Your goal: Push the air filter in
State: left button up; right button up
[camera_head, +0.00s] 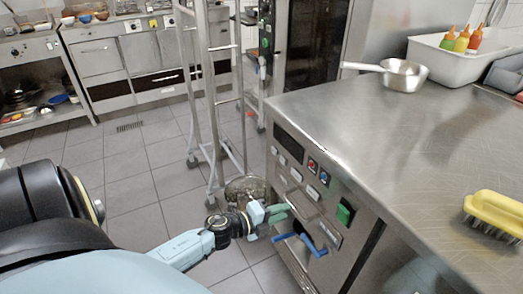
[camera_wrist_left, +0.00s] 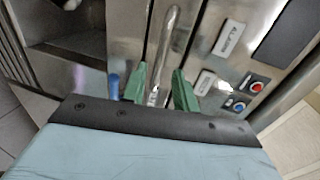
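The steel appliance front (camera_head: 333,268) is below the worktop, with a labelled control panel and a blue lever-like handle (camera_head: 312,245). I cannot single out the air filter by its look. My left gripper (camera_head: 283,222) is in front of this face, its green fingers pointing toward it. In the left wrist view the two fingers (camera_wrist_left: 160,88) are apart, with a rounded metal handle (camera_wrist_left: 168,50) showing between them. Gaps show on both sides; I cannot tell whether the handle is within the fingers' depth. The blue part (camera_wrist_left: 113,86) shows left of the fingers. My right gripper is out of view.
The steel worktop (camera_head: 400,135) holds a pan (camera_head: 402,75), a white bin (camera_head: 438,56) with sauce bottles and a yellow brush (camera_head: 496,210). A wheeled rack (camera_head: 213,100) stands on the tiled floor beyond the gripper. Floor to its left is clear.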

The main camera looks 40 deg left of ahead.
pick_arm(q)
jog(key=p+v, duration=0.1)
jog(key=v, duration=0.6)
jog(key=shift+s, duration=0.35)
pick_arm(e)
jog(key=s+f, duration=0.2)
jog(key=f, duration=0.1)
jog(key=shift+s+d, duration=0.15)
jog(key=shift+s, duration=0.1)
pick_arm(q)
jog(key=shift+a, duration=0.15)
